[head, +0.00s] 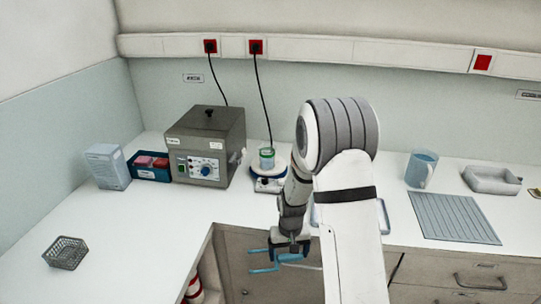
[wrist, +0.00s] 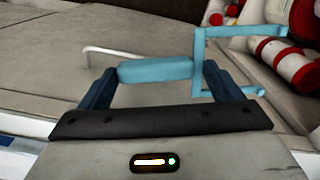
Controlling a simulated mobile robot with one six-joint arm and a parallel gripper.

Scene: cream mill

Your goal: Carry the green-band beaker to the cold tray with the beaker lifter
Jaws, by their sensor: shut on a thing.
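The green-band beaker (head: 267,157) stands upright on a small white hotplate (head: 268,183) near the back wall. My gripper (head: 287,247) hangs low in front of the counter edge, apart from the beaker. In the wrist view, my gripper (wrist: 157,72) is shut on the light blue handle of the beaker lifter (wrist: 198,70). The lifter's forked end (head: 262,269) sticks out to the left in the head view and carries nothing. A blue-rimmed tray (head: 384,216) is mostly hidden behind my arm; I cannot tell whether it is the cold tray.
A grey heater box (head: 207,147) stands left of the hotplate, with a cord behind. A ribbed grey mat (head: 454,218), blue jug (head: 421,168) and grey basin (head: 491,180) are on the right. A wire basket (head: 65,252) is at left. Red-and-white containers (wrist: 295,65) sit below the counter.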

